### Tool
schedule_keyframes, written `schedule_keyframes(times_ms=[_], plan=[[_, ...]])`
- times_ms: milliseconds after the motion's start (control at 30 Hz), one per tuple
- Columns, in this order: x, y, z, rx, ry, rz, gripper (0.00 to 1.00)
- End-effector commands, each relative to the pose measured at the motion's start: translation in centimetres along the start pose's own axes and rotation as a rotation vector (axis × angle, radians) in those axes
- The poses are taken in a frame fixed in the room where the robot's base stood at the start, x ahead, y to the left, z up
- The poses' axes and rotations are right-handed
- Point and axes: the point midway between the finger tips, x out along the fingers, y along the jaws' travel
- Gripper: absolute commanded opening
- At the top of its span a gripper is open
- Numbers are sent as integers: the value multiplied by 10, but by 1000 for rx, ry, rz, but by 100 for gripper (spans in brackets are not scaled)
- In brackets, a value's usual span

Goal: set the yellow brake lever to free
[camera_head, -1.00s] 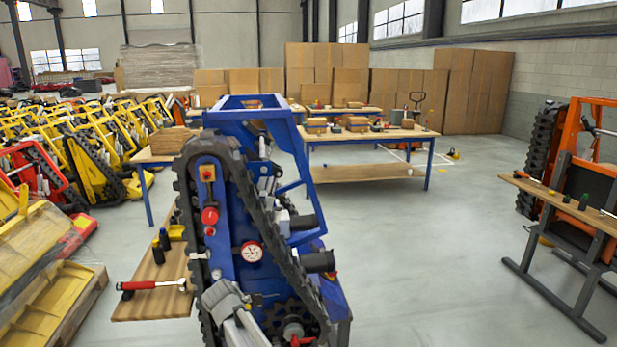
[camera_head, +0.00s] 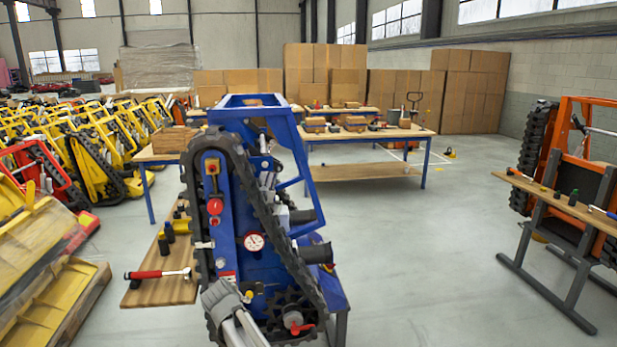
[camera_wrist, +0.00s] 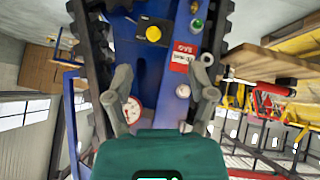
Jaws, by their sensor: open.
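The blue tracked carrier (camera_head: 227,232) stands upright in the middle of the head view. A small yellow part (camera_head: 247,297) low on the carrier in the head view may be the same. The lever's setting cannot be read. My gripper (camera_wrist: 164,70) is open and empty, with its fingers spread before the panel. The knob lies beyond and between the finger lines, apart from them. My arm hides part of the lower carrier.
Near the knob are a red sign (camera_wrist: 184,56) and a white gauge (camera_wrist: 132,110). A red-handled tool (camera_head: 158,273) lies on the wooden side shelf (camera_head: 140,291). A bench (camera_head: 565,206) stands at right before an orange carrier. Open floor lies between.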

Motion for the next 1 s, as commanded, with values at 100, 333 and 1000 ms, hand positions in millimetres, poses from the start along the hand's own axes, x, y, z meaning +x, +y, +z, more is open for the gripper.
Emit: schedule_keyframes(times_ms=[100, 333, 1000], plan=[[4, 13, 9, 9, -20, 8, 71], [10, 37, 28, 28, -66, 18, 71], [25, 181, 183, 164, -398, 23, 71]])
